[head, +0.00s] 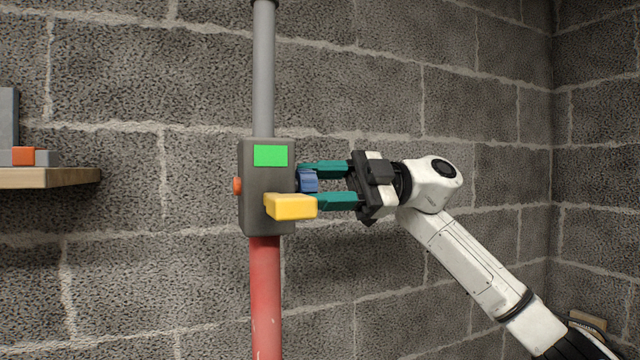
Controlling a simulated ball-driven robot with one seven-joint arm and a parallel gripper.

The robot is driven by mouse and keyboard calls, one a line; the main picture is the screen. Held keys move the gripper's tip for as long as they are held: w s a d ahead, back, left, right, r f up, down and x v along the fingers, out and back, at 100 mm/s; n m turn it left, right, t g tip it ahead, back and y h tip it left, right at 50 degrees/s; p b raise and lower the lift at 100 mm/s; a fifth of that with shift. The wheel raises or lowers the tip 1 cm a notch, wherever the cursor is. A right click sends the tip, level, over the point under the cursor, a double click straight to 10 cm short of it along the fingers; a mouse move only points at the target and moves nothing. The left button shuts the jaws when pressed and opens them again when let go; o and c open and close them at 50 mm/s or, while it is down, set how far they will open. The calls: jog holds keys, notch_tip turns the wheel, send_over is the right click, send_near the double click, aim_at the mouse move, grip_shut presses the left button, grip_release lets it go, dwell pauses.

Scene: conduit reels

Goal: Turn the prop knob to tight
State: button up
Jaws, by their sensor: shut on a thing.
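The prop is an upright post with a grey upper tube (264,70), a red lower tube (265,290) and a dark grey box (253,186) between them. A blue knob (308,182) sits on the right side of the box. My gripper (317,184) comes in from the right, with one teal finger above the knob and one below. It is shut on the knob. A yellow lever (290,206) on the box front hides part of the lower fingertip and the knob's lower edge. A green patch (270,156) shows on the box's upper face. I see no tight mark.
An orange button (237,185) sticks out on the box's left side. A wooden shelf (50,178) with grey and orange blocks is at the far left. A block wall (400,100) stands behind. A partly hidden object (587,320) is at the bottom right.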

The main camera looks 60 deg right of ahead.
jog(key=shift+d+m, duration=0.1)
jog(key=shift+m, duration=0.6)
jog(key=o, duration=1.1)
jog(key=shift+c, duration=0.2)
jog(key=b+v, duration=0.2)
jog(key=v, duration=0.8)
jog(key=shift+s+d, duration=0.3)
jog(key=shift+d, duration=0.1)
